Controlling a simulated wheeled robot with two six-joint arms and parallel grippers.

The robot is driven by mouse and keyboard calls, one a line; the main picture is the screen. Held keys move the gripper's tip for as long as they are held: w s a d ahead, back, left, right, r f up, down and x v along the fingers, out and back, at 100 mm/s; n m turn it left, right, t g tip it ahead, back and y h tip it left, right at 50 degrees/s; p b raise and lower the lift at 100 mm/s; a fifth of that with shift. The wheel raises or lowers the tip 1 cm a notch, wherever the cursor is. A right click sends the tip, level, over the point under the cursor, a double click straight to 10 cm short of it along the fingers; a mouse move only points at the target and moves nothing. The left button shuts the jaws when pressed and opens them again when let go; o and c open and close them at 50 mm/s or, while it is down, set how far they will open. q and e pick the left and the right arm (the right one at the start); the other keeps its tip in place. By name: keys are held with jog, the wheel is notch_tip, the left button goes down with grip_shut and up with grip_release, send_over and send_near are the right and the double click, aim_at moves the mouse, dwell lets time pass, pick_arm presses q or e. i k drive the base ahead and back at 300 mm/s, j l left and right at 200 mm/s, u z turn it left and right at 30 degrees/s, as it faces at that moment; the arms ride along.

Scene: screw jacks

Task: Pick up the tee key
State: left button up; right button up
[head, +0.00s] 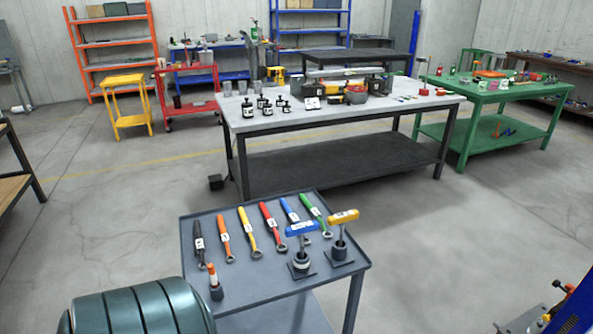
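Two T-handled keys stand upright in dark holders on the grey cart (226,238) in the head view. One tee key has a blue handle (301,229). The other tee key has a yellow handle (343,216) and stands to its right, nearer the cart's right edge. The view does not tell which one the task means. Their lower shafts sit in or behind the round holders. Neither of my grippers shows in this view.
Several ring-ended wrenches with coloured handles (247,231) lie on the cart, left of and behind the keys. An orange-and-white tool (212,273) stands at its front left. A dark teal ribbed object (140,309) is at bottom left. A long workbench (352,110) stands behind.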

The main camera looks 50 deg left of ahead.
aim_at(340, 217)
jog(key=u, duration=1.35)
jog(key=z, duration=1)
jog(key=i+l+z, duration=0.1)
jog(key=i, duration=0.3)
jog(key=i+l+z, duration=0.15)
jog(key=i, duration=0.3)
jog(key=i+l+z, duration=0.1)
jog(key=i, duration=0.35)
jog(key=l+u, duration=0.1)
jog(key=u, duration=2.2)
